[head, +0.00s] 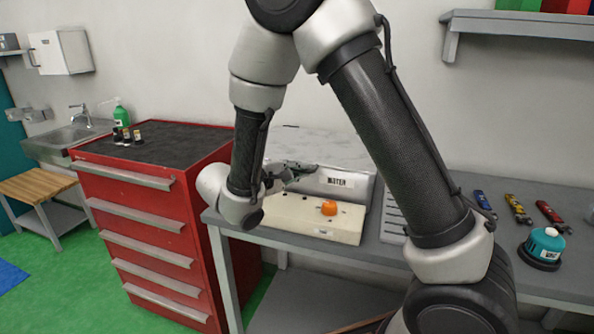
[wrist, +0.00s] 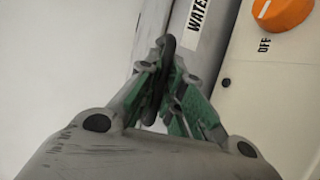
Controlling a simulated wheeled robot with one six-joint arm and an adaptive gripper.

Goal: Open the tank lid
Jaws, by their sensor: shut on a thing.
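The tank (head: 358,186) stands at the back of the grey bench, with a grey front labelled WATER. Its lid (head: 330,148) is a pale, marbled panel behind that front; I cannot tell whether it is raised at all. In the wrist view the lid (wrist: 75,60) fills the left side. My gripper (head: 291,172) is at the tank's front top edge, left of the label. In the wrist view my gripper (wrist: 160,95) has its green-padded fingers closed around a dark, thin handle (wrist: 168,45) at the lid's edge. The fingers hide part of the handle.
A cream control box with an orange knob (head: 329,208) sits in front of the tank; the knob (wrist: 282,12) is near OFF. A red tool cabinet (head: 140,190) stands left. A teal canister (head: 541,246) and several small tools are on the bench at right. A shelf (head: 515,25) hangs above.

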